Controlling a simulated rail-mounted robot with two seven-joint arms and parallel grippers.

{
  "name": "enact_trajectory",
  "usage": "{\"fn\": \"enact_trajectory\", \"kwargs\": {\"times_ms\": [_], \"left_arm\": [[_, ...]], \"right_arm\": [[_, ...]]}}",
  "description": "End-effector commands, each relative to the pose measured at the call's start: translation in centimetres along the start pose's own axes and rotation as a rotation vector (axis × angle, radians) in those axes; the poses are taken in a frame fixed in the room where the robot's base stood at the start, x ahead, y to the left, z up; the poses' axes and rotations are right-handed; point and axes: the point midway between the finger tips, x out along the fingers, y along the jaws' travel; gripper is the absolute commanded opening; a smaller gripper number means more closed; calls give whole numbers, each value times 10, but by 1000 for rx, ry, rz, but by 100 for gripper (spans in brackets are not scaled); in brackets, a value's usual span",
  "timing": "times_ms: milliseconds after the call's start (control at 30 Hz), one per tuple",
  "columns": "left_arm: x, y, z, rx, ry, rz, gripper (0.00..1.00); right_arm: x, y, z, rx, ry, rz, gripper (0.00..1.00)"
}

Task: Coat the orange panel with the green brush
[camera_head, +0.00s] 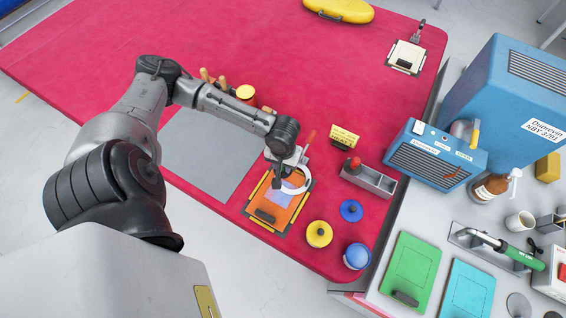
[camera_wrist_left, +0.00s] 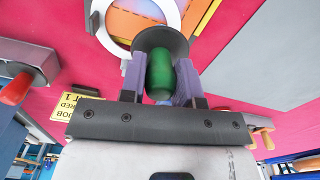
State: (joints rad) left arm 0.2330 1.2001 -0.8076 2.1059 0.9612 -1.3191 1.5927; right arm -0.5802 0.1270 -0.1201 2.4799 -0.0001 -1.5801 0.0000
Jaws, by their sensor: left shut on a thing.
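The orange panel (camera_head: 297,213) lies on a dark board near the front edge of the red table, with a light purple patch on it. My left gripper (camera_head: 280,178) is over the far part of this panel. In the left wrist view its fingers (camera_wrist_left: 159,85) are shut on the green brush, whose green handle (camera_wrist_left: 159,72) shows below a dark round collar. The brush's bristles are hidden. A white ring (camera_head: 308,178) shows around the gripper's end, and part of the orange panel (camera_wrist_left: 126,24) shows through it in the wrist view. My right gripper is not in view.
A metal tray (camera_head: 378,183) with a red-handled tool stands right of the panel, near a yellow sign (camera_head: 344,136). A grey mat (camera_head: 207,155) lies left, bare where visible.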

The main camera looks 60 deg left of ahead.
Motion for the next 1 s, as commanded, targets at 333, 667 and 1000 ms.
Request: {"fn": "enact_trajectory", "kwargs": {"times_ms": [333, 667, 1000], "left_arm": [[4, 0, 0, 0, 0, 1, 2], [11, 0, 0, -1, 0, 1, 2], [17, 0, 0, 0, -1, 0, 2]], "right_arm": [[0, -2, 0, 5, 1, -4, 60], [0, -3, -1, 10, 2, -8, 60], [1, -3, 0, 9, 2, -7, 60]]}}
